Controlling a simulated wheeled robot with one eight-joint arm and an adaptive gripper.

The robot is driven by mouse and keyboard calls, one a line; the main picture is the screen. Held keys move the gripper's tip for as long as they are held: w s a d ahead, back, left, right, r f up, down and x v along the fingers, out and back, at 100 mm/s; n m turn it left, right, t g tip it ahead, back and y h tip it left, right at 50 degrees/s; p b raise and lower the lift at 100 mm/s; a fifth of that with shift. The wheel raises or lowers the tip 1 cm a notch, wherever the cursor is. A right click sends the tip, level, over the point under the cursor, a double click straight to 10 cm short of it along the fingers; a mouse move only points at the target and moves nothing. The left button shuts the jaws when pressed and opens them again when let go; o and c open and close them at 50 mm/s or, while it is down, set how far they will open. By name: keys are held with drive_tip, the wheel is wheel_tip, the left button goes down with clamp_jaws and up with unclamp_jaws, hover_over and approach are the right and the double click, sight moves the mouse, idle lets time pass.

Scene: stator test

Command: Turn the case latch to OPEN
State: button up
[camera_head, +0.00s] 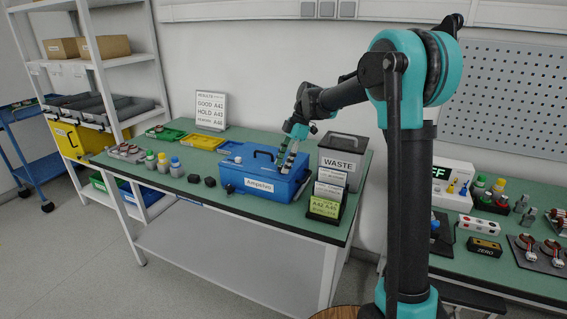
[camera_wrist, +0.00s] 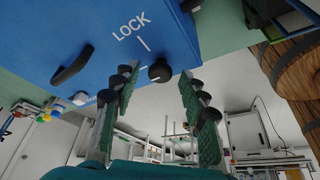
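The blue case (camera_head: 238,180) stands on the green bench in the head view, with a black handle on its lid and a white label on its front. In the wrist view, the case's blue face (camera_wrist: 85,25) fills the upper left, with the white word LOCK and a short white line. A round black knob (camera_wrist: 160,70), the latch, sits by the line's end; its exact pointing is too small to tell. My gripper (camera_wrist: 158,74) is open, its green-padded fingers on either side of the knob in the picture; contact cannot be told. In the head view, my gripper (camera_head: 290,150) is at the case's right end.
A grey WASTE bin (camera_head: 342,145) stands close behind and right of the case. A card holder (camera_head: 327,197) stands at its right front. Small bottles (camera_head: 162,162) and black parts lie to the left. The bench front edge (camera_head: 250,206) is near the case.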

drive_tip(key=v, duration=1.2)
idle(0.3)
